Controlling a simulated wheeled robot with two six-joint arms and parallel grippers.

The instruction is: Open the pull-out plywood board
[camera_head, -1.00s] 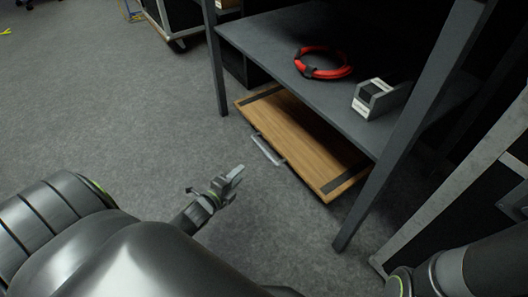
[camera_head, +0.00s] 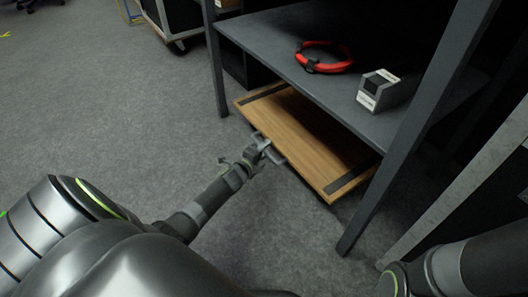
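The plywood board (camera_head: 303,140) is light brown with dark strips near both ends. It sits under the dark shelf and juts out from it at the front. A grey bar handle (camera_head: 276,155) is on its front edge. My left gripper (camera_head: 262,150) is at the handle, and its fingers overlap the bar. Whether the fingers are closed on the bar is too small to tell. My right gripper is out of the picture; only part of my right arm shows at the lower right.
The dark shelf (camera_head: 290,65) above the board carries a red cable coil (camera_head: 325,57) and a small grey box (camera_head: 386,91). Shelf posts stand left (camera_head: 215,65) and right (camera_head: 408,140) of the board. The carpet (camera_head: 120,130) in front is clear.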

